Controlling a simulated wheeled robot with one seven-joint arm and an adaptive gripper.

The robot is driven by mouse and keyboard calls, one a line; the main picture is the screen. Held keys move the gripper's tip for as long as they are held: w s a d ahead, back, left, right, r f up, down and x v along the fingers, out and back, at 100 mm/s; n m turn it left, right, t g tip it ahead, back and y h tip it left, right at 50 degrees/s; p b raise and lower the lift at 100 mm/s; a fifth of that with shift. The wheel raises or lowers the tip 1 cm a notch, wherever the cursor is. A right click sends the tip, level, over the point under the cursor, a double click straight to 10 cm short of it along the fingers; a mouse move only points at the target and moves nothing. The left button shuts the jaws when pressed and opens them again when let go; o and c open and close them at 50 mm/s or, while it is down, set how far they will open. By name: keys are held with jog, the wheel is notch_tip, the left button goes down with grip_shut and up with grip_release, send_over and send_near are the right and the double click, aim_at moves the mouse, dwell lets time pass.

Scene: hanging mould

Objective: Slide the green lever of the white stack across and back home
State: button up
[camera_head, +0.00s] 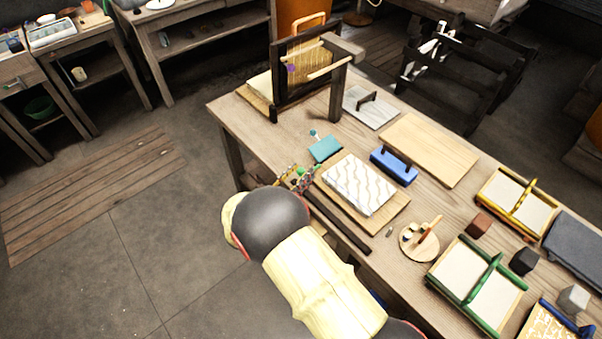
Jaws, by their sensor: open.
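A white stack (360,184) with wavy brown lines on its top lies on a wooden board (393,218) near the table's left edge. A cluster of small green, red and yellow parts (299,179) shows at the stack's left side, just beyond my arm. I cannot make out which of these is the green lever, or whether it touches the stack. My arm, dark and cream, fills the lower middle in front of the table edge. My gripper cannot be made out and seems hidden behind the arm.
A teal block (325,149) and a blue handled block (393,166) stand behind the stack. A round wooden piece (419,243) lies to its right. Frames with yellow (490,187) and green (446,286) rims lie further right. A dark wooden frame (336,95) stands at the back.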

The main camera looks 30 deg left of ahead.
jog(key=shift+w+d, duration=0.1)
jog(key=shift+w, duration=0.35)
grip_shut()
dwell(0.3)
dwell(0.4)
